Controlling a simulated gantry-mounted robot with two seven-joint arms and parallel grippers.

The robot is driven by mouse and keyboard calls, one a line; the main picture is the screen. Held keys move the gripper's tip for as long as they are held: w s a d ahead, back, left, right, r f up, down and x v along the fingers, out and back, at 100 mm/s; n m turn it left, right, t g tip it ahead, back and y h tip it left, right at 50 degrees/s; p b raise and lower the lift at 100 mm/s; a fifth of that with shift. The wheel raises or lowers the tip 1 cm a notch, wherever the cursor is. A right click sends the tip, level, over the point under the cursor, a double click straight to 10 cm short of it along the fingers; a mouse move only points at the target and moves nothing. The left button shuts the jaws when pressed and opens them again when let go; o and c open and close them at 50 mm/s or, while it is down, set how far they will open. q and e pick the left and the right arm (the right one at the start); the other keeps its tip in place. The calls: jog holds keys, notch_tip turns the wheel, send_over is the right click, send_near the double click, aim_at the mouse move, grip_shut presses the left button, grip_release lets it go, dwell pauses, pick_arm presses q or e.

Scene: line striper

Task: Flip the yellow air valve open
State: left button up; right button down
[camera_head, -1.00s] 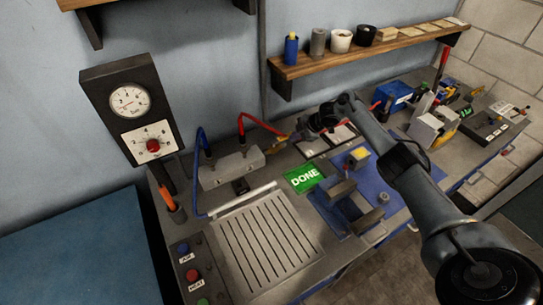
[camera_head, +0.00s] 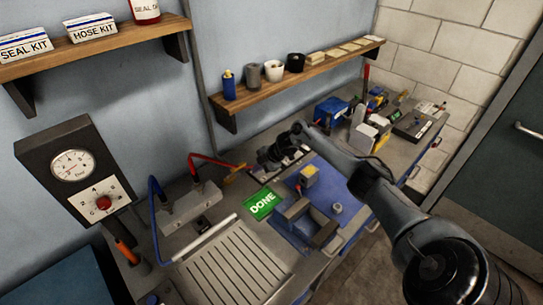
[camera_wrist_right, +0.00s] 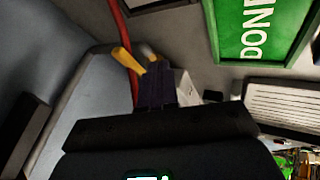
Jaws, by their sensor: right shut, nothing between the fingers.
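The yellow air valve (camera_head: 234,174) sits at the end of the red hose on the back part of the bench. In the right wrist view, its yellow lever (camera_wrist_right: 127,60) stands tilted just beyond my fingers. My right gripper (camera_head: 262,160) reaches in from the right, close to the valve. Its dark fingers show shut and empty in the right wrist view (camera_wrist_right: 155,75). They overlap the lower end of the yellow part, so I cannot tell whether they touch it. My left gripper is out of view.
The red hose (camera_head: 212,160) runs left to a grey manifold block (camera_head: 190,205) with a blue hose. A green DONE sign (camera_head: 263,203) lies in front of the valve. A blue mat with a grey vise-like fixture (camera_head: 305,220) is to the right. A wooden shelf (camera_head: 300,75) hangs above.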

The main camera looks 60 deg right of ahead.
jog(key=v, duration=0.7)
jog(key=shift+d+r, duration=0.2)
jog(key=shift+d, duration=0.1)
jog(key=shift+w, duration=0.1)
